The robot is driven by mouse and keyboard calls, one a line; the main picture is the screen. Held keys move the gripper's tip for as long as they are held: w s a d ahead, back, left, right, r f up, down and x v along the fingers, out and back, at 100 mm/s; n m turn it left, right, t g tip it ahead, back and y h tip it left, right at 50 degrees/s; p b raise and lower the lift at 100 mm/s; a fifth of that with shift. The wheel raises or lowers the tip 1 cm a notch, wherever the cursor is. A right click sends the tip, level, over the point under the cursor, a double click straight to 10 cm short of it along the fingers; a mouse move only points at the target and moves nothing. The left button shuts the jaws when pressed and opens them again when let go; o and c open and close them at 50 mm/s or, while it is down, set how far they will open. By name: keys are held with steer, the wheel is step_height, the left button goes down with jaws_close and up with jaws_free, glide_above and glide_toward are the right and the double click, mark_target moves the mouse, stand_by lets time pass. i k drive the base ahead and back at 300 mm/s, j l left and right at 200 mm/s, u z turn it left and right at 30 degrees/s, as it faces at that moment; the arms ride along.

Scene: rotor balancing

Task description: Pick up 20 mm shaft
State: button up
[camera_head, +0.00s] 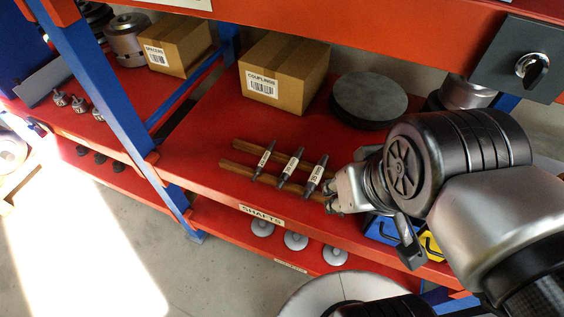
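Three dark metal shafts with white labels lie side by side across two wooden rails (238,166) on the red shelf. The left shaft (265,159) looks the thinnest; its label is too small to read surely. The middle shaft (291,166) has an unclear label too. The right shaft (317,174) is the thickest, and its label seems to read 35 mm. My gripper (331,196) is just right of the right shaft, near the rails' right end. I cannot tell from this angle how far its fingers are apart. No shaft shows between them.
A couplings box (285,73) and a stack of dark discs (368,100) stand behind the rails. A blue upright (118,110) stands to the left. Blue and yellow items (431,246) lie beneath my wrist. The red shelf left of the rails is clear.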

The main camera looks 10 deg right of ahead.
mark_target(263, 162)
steer(key=i+j, duration=0.15)
steer(key=j, duration=0.2)
steer(key=i+j, duration=0.15)
steer(key=j, duration=0.15)
steer(key=k+j+z, duration=0.7)
steer(key=z, duration=0.25)
steer(key=i, duration=0.45)
